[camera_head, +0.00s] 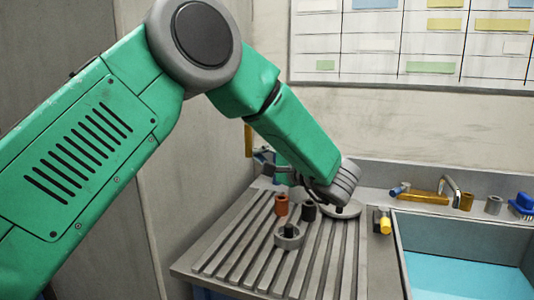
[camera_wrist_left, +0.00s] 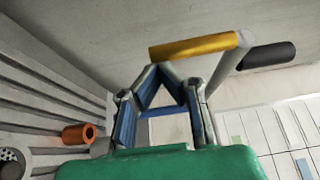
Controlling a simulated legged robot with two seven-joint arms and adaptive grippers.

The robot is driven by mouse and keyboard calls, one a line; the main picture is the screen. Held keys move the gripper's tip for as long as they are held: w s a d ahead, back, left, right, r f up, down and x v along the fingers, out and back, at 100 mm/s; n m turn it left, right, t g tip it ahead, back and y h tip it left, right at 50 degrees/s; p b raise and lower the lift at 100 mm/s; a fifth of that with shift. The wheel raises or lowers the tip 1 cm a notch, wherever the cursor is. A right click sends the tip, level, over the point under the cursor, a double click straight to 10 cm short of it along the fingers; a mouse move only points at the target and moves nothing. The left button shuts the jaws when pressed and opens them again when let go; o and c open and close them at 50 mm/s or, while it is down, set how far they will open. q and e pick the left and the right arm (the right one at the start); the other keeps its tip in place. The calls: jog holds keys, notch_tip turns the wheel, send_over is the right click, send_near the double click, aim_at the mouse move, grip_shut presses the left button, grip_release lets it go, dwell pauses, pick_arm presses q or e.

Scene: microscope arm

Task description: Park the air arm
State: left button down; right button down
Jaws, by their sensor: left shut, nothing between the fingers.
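A yellow bar (camera_wrist_left: 195,46) with a grey rod at its right end shows in the left wrist view, beside a dark cylinder (camera_wrist_left: 268,56); I cannot tell for certain that this is the air arm. In the head view a yellow upright piece (camera_head: 249,140) shows by the wall corner, partly hidden behind my green arm. My left gripper (camera_head: 262,158) points toward it, close by, and is mostly hidden by my wrist. In the left wrist view its blue-grey fingers (camera_wrist_left: 163,72) are shut and empty, with the bar just past the tips. My right gripper is out of view.
A ribbed drainboard (camera_head: 234,246) lies below, holding an orange-brown cup (camera_head: 281,205), a black cup (camera_head: 308,211) and a grey round piece (camera_head: 289,238). A blue sink (camera_head: 460,275) with a yellow tap (camera_head: 430,197) is at right. A chart (camera_head: 410,45) hangs behind.

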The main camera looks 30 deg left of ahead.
pick_arm(q)
jog(key=a+p, duration=0.1)
jog(key=s+a+m+t+p, duration=0.1)
jog(key=a, duration=0.1)
jog(key=s+a+t+p, duration=0.1)
jog(key=a+p, duration=0.1)
jog(key=shift+s+a+r+m+h, duration=0.1)
jog(key=shift+s+a+m+h, duration=0.1)
jog(key=shift+m+h, duration=0.15)
